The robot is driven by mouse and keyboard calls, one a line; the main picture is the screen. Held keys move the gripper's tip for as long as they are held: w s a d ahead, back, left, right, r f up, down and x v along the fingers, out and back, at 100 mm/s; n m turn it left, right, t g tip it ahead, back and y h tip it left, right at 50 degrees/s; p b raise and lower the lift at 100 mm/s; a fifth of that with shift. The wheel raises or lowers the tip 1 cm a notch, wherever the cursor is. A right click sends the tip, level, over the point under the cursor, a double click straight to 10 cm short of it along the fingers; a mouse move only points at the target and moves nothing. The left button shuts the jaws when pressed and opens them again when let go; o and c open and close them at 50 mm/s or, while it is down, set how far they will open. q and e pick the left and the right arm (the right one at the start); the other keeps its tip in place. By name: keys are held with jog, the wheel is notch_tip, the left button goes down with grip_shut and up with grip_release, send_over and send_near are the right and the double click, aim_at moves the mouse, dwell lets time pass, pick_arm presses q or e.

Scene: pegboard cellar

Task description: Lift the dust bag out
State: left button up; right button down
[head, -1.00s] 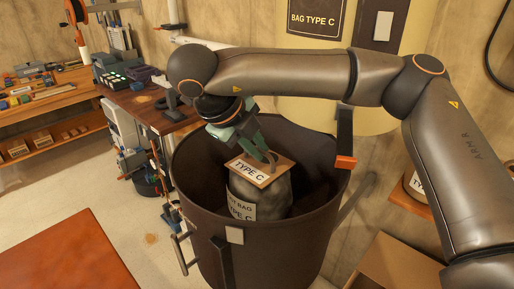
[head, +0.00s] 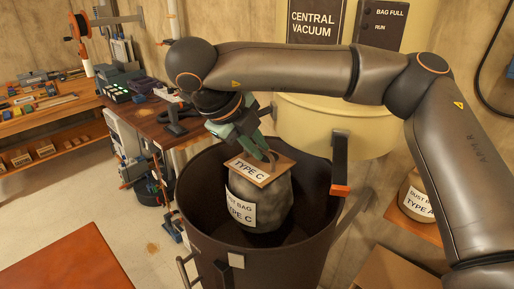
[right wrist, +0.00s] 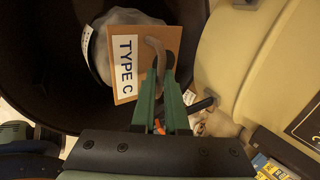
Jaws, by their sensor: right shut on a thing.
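The grey dust bag (head: 262,205), with a cardboard collar (head: 262,170) marked TYPE C and a loop handle, hangs inside the dark drum (head: 205,235). Its lower part is still within the drum walls, with the collar near rim height. My right gripper (head: 268,152) is shut on the handle above the collar. In the right wrist view the fingers (right wrist: 161,75) close on the curved handle, with the collar (right wrist: 130,65) and part of the bag (right wrist: 103,40) beyond. My left gripper is not in view.
The cream central vacuum body (head: 320,125) stands close behind the drum, with an orange-tipped latch (head: 340,188) at the rim. A TYPE A dust bag (head: 418,200) sits on a shelf at right. A red-brown tabletop (head: 70,265) is at front left.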

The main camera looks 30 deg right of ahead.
notch_tip(320, 180, up, 7)
dwell(0.8)
